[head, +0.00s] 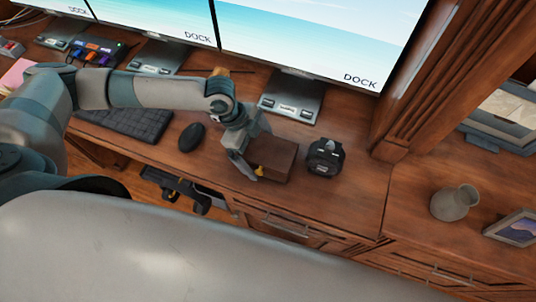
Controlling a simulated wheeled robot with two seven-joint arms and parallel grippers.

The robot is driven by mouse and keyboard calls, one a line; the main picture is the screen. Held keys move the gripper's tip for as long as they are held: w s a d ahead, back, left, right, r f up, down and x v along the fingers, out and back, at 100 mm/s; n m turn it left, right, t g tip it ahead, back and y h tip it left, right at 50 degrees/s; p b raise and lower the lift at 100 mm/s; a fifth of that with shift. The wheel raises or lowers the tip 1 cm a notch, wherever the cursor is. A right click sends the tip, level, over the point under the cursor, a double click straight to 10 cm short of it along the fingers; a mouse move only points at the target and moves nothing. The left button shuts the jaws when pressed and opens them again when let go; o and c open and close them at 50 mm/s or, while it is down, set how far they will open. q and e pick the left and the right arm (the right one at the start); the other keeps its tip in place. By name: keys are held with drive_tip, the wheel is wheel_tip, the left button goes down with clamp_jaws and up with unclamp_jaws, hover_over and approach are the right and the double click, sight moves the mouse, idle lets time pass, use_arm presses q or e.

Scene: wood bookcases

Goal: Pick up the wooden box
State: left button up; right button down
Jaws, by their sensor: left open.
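The wooden box (274,158) is a small dark brown block on the desk, near its front edge. My left gripper (257,150) is at the left end of the box with its jaws open. One finger shows at the near left side of the box and another part at its far left. The gripper hides the left end of the box, and I cannot tell whether the fingers touch it. My right gripper does not show.
A black device (325,157) stands close to the right of the box. A mouse (191,137) and a keyboard (128,122) lie to the left. Monitor stands (291,96) are behind. A grey vase (454,203) and a picture frame (513,229) stand at the right.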

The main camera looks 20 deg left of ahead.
use_arm(q)
drive_tip(key=shift+d+f, duration=0.1)
drive_tip(key=shift+f, duration=0.2)
drive_tip(key=shift+c, duration=0.6)
drive_tip(key=c, duration=1.4)
drive_tip(key=shift+c, duration=0.2)
drive_tip(key=shift+r, duration=0.1)
wheel_tip(320, 180, up, 9)
drive_tip(key=shift+f+b, duration=0.1)
drive_tip(key=shift+b, duration=0.9)
drive_tip(key=shift+r, duration=0.6)
